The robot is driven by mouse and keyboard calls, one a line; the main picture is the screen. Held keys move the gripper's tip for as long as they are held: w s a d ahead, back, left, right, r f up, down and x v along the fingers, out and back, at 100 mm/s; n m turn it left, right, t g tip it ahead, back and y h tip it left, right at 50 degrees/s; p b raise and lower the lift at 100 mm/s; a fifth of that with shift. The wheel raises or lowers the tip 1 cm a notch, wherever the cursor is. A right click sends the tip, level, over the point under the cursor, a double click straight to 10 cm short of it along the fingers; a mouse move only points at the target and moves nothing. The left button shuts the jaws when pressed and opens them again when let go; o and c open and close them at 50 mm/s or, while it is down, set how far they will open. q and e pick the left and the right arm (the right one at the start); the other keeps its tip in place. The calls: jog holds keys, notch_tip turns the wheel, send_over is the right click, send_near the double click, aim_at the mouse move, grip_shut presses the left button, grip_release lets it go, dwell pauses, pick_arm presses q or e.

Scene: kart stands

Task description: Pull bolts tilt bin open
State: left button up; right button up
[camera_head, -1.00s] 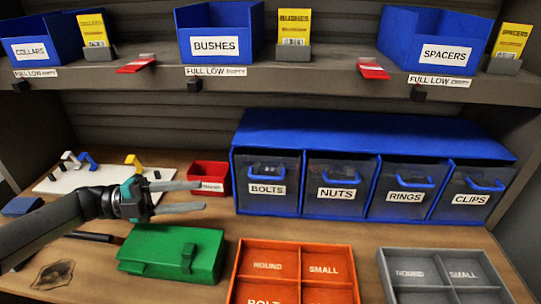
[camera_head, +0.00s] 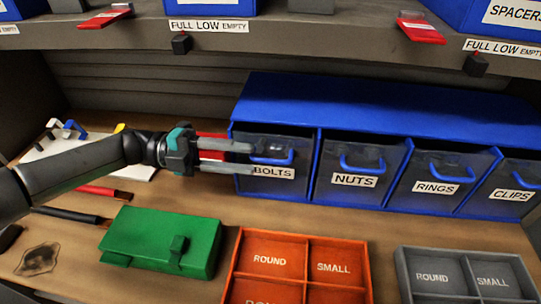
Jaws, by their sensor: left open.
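The bolts tilt bin (camera_head: 275,184) is the leftmost bin in a blue cabinet (camera_head: 350,105). It has a dark clear front, a blue handle (camera_head: 272,160) and a white BOLTS label. It looks shut. My left gripper (camera_head: 254,158) comes in from the left, open, with its fingers pointing right. In the picture its fingertips overlap the left part of the bin front, one above and one below the handle's left end. I cannot tell whether they touch it. My right gripper is not in view.
The NUTS (camera_head: 349,166), RINGS (camera_head: 436,172) and CLIPS (camera_head: 512,182) bins stand to the right. A green box (camera_head: 160,238), an orange tray (camera_head: 303,239) and a grey tray (camera_head: 466,250) lie in front. A shelf (camera_head: 300,35) overhangs above.

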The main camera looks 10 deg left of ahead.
aim_at(270, 160)
pick_arm(q)
jog(key=d, duration=0.6)
jog(key=shift+a, duration=0.1)
jog(key=shift+c, duration=0.3)
jog(key=c, duration=0.6)
grip_shut()
jog(key=shift+f, duration=0.15)
